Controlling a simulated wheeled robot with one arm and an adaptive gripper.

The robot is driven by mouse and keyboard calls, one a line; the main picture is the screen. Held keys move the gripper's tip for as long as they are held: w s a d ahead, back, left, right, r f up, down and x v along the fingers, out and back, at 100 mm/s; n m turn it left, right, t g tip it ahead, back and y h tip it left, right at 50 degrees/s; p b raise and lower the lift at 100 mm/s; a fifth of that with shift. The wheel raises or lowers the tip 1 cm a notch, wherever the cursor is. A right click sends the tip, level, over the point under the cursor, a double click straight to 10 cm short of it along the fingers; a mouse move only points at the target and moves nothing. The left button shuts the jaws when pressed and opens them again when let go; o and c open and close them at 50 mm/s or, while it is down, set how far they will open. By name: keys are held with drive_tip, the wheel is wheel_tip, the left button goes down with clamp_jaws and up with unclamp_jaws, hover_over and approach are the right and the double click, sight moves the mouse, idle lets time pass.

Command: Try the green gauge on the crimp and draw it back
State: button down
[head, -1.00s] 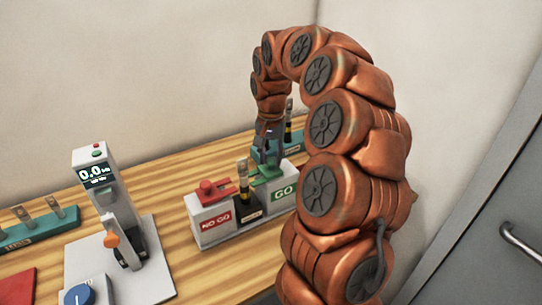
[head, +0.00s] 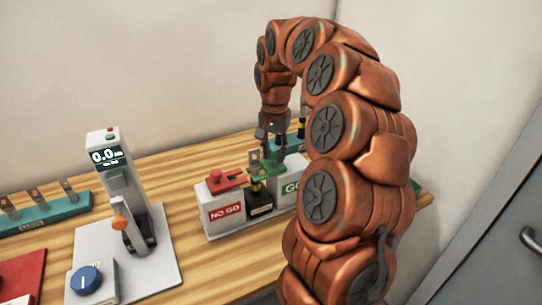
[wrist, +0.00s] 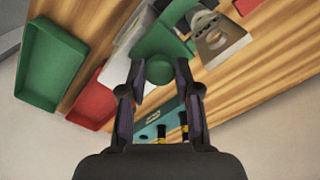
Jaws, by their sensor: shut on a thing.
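The green gauge (head: 266,171) is in my gripper (head: 274,150), off the white GO block (head: 289,182). Its round green knob (wrist: 159,70) is between my two fingers in the wrist view. The terminal with the crimp (head: 255,163) stands upright in the dark stand (head: 260,204) between the two blocks. I cannot tell whether the plate's slot is around the crimp. The red gauge (head: 226,180) rests on the NO GO block (head: 225,210).
A grey tester with a display (head: 108,157) and a blue knob (head: 86,280) stands on the left. A teal rack (head: 42,215) holds several terminals; another teal rack (wrist: 160,121) is behind my gripper. A green tray (wrist: 52,66) and a red tray (head: 22,275) lie at opposite sides.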

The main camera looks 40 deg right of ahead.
sight(274, 154)
drive_tip(key=shift+r, duration=0.1)
drive_tip(key=c, duration=0.8)
unclamp_jaws()
drive_tip(key=shift+r, duration=5.95)
drive_tip(key=shift+a, duration=0.1)
drive_tip(key=s+a+f+n, duration=0.35)
drive_tip(key=s+a, duration=0.25)
drive_tip(key=a, duration=0.2)
drive_tip(key=s+a+f+n, duration=0.2)
drive_tip(key=s+a+n, duration=0.25)
drive_tip(key=a, duration=0.35)
drive_tip(key=s+a+f+n, duration=0.1)
drive_tip(key=s+a+f, duration=0.1)
drive_tip(key=s, duration=0.4)
drive_tip(key=s+a+f+n+g, duration=0.1)
drive_tip(key=s+a+f, duration=0.1)
drive_tip(key=s+f, duration=0.3)
drive_tip(key=s+a+f, duration=0.2)
drive_tip(key=s+f, duration=0.2)
drive_tip(key=s, duration=0.4)
drive_tip(key=shift+n+g, duration=0.4)
